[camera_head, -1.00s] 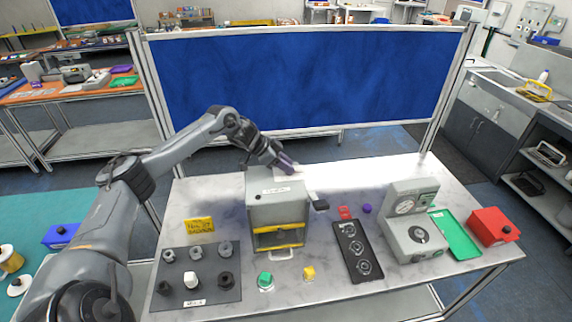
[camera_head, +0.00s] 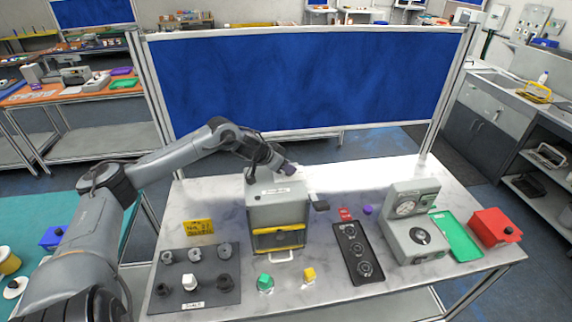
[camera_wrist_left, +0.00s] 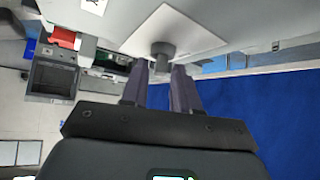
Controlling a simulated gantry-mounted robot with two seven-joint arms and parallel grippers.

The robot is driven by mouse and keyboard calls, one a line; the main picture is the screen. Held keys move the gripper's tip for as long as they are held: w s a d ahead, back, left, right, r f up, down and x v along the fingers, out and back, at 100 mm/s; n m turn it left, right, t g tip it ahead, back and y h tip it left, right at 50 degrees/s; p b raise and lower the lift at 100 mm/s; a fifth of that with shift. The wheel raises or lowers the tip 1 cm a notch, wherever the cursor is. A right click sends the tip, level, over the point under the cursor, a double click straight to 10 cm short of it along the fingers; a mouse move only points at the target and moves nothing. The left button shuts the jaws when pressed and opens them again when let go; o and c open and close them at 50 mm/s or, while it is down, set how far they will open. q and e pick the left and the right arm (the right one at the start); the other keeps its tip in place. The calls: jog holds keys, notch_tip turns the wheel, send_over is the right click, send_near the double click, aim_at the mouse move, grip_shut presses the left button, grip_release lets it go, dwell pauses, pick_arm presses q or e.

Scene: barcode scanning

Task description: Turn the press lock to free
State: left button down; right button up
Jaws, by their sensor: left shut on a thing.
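The grey press (camera_head: 277,208) with a yellow bar across its front stands on the marbled table. A round grey knob (camera_wrist_left: 162,48) projects from a pale plate (camera_wrist_left: 190,27) in the left wrist view. My left gripper (camera_wrist_left: 162,80) is shut on this knob, with its two dark fingers on either side. In the head view the left gripper (camera_head: 288,168) reaches behind the press, in front of the blue panel, and its own links hide the knob there. I cannot read the knob's lock position. My right gripper is not in view.
A dark board with several knobs (camera_head: 196,281) lies front left. Green (camera_head: 265,282) and yellow (camera_head: 308,274) knobs stand before the press. A black dial panel (camera_head: 358,252), a grey gauge unit (camera_head: 414,230), a green tray (camera_head: 457,240) and a red box (camera_head: 494,227) stand right.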

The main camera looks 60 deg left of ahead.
pick_arm(q)
jog(key=n+y+p, duration=0.1)
jog(key=n+p, duration=0.1)
jog(key=p, duration=0.1)
jog(key=n+g+y+p, duration=0.1)
jog(key=n+y+p, duration=0.1)
jog(key=n+p, duration=0.1)
jog(key=d+n+g+y+p, duration=0.1)
jog(key=n+y+p, duration=0.1)
jog(key=p, duration=0.3)
jog(key=shift+w+r, duration=0.2)
jog(key=shift+r, duration=0.1)
jog(key=shift+f+n+g+y+p, duration=0.1)
jog(key=shift+n+g+y+p, duration=0.2)
jog(key=shift+n+y+p, duration=0.3)
jog(key=shift+w+f+n+g+y, duration=0.15)
jog(key=shift+n+g+y, duration=0.25)
jog(key=shift+n, duration=0.5)
jog(key=shift+f+n+g+y, duration=0.1)
jog(key=shift+n+g+y, duration=0.3)
jog(key=shift+n+g, duration=0.75)
jog(key=shift+n, duration=0.25)
jog(key=shift+b, duration=0.3)
jog(key=c, duration=1.2)
grip_release()
jog(key=shift+o, duration=0.2)
